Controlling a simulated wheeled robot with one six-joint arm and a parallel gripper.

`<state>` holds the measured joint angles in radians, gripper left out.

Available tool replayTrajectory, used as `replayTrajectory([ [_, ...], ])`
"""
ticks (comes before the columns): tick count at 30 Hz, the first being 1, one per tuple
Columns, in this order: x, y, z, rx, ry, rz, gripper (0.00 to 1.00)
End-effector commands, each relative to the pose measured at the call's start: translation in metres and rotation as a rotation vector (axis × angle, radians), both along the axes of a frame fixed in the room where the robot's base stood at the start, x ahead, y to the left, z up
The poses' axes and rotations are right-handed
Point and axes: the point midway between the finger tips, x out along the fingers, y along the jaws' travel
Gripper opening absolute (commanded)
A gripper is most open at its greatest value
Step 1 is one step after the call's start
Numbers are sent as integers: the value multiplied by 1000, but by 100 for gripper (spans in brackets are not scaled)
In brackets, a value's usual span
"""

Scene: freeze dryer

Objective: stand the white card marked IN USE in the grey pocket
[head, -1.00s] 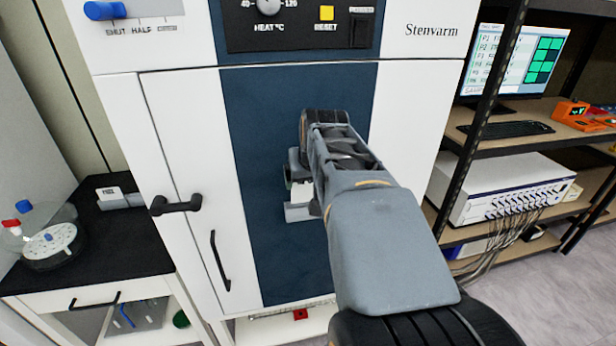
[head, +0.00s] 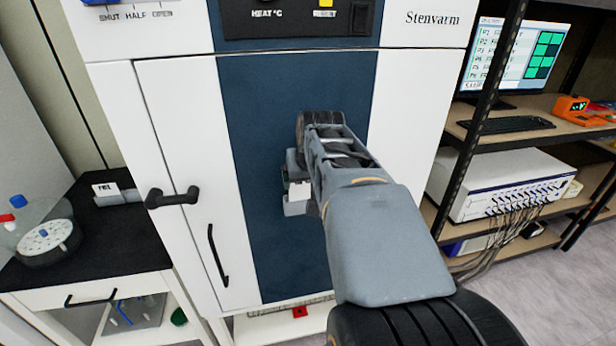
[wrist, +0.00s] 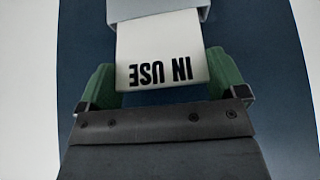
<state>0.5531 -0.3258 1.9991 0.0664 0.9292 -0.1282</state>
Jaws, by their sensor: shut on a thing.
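The white card marked IN USE (wrist: 160,62) is between the green finger pads of my gripper (wrist: 163,85) in the wrist view, its lettering upside down there. My gripper is shut on it by its side edges. The far end of the card meets the grey pocket (wrist: 160,9) and is hidden behind the pocket's front wall; how deep it sits I cannot tell. In the head view the card (head: 299,190) shows as a small white patch just above the pocket (head: 297,209), on the dark blue door panel. My arm hides their right side.
The freeze dryer's black handle (head: 173,197) stands out left of the pocket. A shelf rack (head: 470,130) stands at right.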

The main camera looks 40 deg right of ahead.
Motion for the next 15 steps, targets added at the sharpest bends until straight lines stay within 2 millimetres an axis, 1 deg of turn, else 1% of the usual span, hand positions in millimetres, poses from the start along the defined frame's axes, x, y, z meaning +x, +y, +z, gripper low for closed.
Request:
replayTrajectory([
  [3,1,0,-7,0,1,0,56],
  [15,4,0,-22,0,0,0,56],
])
